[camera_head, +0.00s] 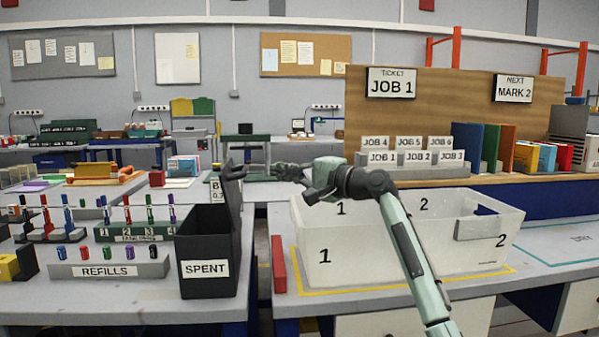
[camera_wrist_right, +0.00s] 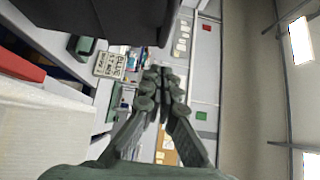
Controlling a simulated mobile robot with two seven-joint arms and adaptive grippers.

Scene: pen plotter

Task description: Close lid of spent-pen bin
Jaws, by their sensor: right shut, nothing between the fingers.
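The spent-pen bin (camera_head: 208,279) is a black box with a white SPENT label, standing near the front edge of the left table. Its lid (camera_head: 232,193) is open and stands roughly upright along the bin's right side. My right gripper (camera_head: 248,171) reaches in from the right with its fingers shut and empty. Its fingertips are at the upper part of the lid, on its right; I cannot tell if they touch. In the right wrist view the shut fingers (camera_wrist_right: 160,78) show beside a large dark panel (camera_wrist_right: 95,18), likely the bin or lid. My left gripper is not in view.
A white bin (camera_head: 345,245) marked 1 and 2 stands under my right arm. A red block (camera_head: 279,264) lies between the bins. A refills rack (camera_head: 110,269) and pen stands (camera_head: 135,233) are left of the spent-pen bin. A gap separates the two tables.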

